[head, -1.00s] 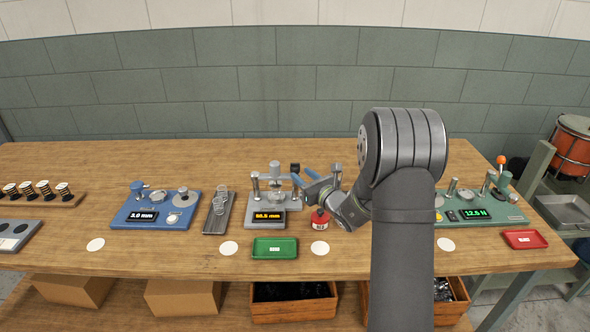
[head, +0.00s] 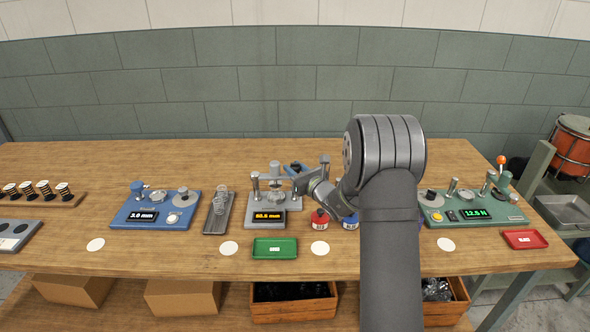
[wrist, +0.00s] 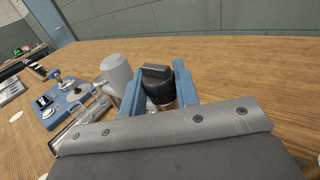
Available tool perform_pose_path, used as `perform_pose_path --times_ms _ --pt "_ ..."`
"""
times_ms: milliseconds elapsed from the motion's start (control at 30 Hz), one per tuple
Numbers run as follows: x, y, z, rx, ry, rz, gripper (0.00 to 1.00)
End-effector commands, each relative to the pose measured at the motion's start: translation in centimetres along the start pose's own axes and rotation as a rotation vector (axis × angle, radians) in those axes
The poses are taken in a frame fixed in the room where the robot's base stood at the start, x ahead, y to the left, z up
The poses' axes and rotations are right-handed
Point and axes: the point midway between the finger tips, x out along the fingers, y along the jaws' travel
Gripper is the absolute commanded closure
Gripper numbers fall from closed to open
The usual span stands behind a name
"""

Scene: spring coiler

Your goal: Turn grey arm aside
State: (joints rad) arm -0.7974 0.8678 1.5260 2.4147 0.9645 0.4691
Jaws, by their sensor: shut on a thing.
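The grey device (head: 266,216) with an orange display stands mid-bench. Its grey arm (head: 270,178) lies across the top, past upright metal posts. My gripper (head: 294,168) reaches in from the right, its blue fingers at the right end of this arm. In the wrist view my gripper (wrist: 158,72) has one blue finger on each side of a black knob (wrist: 157,88) and is shut on it. A grey cylindrical post (wrist: 115,72) stands just left of the left finger. Much of the grey arm is hidden behind the fingers and knob.
A blue device (head: 155,212) and a narrow grey tray (head: 218,214) stand to the left. A green tray (head: 275,248) lies in front. A red bottle (head: 319,219) and a blue bottle (head: 350,222) stand close under my arm. A green device (head: 472,208) stands right.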

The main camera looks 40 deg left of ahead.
Motion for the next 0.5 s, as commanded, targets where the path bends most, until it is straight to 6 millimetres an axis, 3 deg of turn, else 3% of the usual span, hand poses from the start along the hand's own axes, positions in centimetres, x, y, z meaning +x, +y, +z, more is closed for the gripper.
perform_pose_path --times_ms 267,500 --pt "-0.04 -0.10 -0.01 -0.001 -0.001 0.048 1.00" --pt "-0.04 -0.21 -0.04 -0.002 0.000 0.194 1.00"
